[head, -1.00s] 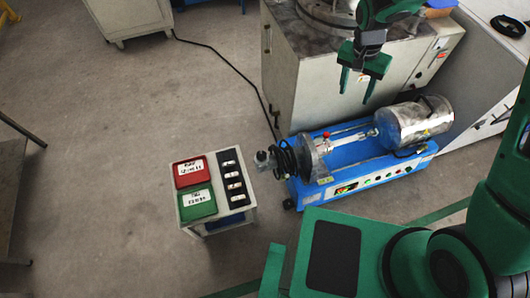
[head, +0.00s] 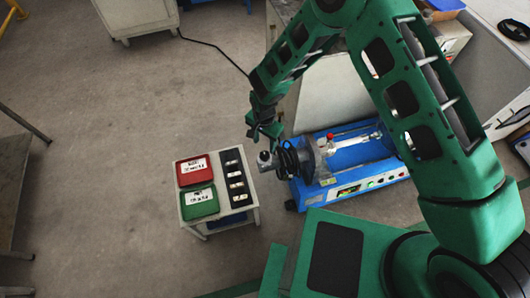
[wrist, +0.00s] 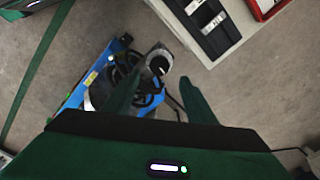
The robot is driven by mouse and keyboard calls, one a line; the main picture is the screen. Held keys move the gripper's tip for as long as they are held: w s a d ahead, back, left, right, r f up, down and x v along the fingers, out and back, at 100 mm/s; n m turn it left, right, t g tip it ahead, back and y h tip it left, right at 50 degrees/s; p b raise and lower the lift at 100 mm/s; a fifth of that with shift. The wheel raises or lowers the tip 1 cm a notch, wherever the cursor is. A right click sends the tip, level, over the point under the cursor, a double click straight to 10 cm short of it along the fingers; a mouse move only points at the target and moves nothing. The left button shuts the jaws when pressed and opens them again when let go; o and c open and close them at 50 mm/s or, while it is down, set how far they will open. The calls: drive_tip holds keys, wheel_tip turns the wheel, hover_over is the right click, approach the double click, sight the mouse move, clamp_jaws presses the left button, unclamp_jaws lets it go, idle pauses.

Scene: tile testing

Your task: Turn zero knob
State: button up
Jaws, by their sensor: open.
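The blue test machine (head: 340,192) stands on the floor right of the small white stand. At its left end is a short grey cylindrical part (head: 265,161) with a dark centre, next to black coiled cable; it also shows in the wrist view (wrist: 160,64). No label is legible, so I cannot confirm that this is the zero knob. My gripper (head: 267,132) is over this end. In the wrist view my open fingers (wrist: 158,72) appear on either side of the grey part, with nothing held. Whether they touch it I cannot tell.
The white stand (head: 250,215) close by on the left carries a red tray (head: 193,171), a green tray (head: 199,203) and a black holder (head: 234,178) with several pale pieces. A grey cabinet (head: 333,98) stands behind the machine. Open floor lies to the left.

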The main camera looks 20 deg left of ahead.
sight(265, 155)
wheel_tip(265, 155, down, 8)
drive_tip(key=shift+f, duration=0.15)
drive_tip(key=shift+c, duration=0.2)
drive_tip(key=c, duration=1)
